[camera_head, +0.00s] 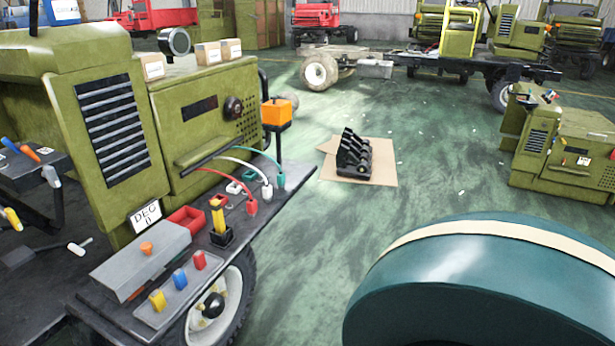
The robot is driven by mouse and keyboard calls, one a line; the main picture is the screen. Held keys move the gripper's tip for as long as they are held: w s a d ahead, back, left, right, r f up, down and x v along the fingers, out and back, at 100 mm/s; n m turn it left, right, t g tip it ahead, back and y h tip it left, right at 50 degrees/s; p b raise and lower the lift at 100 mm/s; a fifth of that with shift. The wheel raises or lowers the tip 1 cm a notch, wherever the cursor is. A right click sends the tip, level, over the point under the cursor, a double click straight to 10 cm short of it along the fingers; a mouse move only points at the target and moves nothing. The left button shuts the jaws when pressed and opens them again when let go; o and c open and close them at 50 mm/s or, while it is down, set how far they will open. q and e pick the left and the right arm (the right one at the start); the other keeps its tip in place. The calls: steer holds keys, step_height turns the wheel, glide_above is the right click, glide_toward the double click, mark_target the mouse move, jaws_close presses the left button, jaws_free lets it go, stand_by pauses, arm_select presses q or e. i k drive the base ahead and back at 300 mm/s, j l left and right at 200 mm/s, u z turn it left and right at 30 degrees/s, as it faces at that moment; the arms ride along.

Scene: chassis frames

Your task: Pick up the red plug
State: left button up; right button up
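A red plug (252,207) hangs at the end of a thin red cable near the right edge of the dark flat deck on the green vehicle. A white plug (267,192) and a green plug (281,180) on their own cables are beside it, a little farther back. A red-topped piece (199,260) also stands on a grey plate with a blue one and a yellow one. Neither of my grippers is in view.
The dark deck (283,200) also carries a red open bin (186,218), a yellow-and-black holder (218,215) and a grey box (140,260). An orange box (277,112) stands on a post behind. Black parts (352,155) sit on cardboard on open green floor.

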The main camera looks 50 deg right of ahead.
mark_target(252, 209)
steer(key=z, duration=1.45)
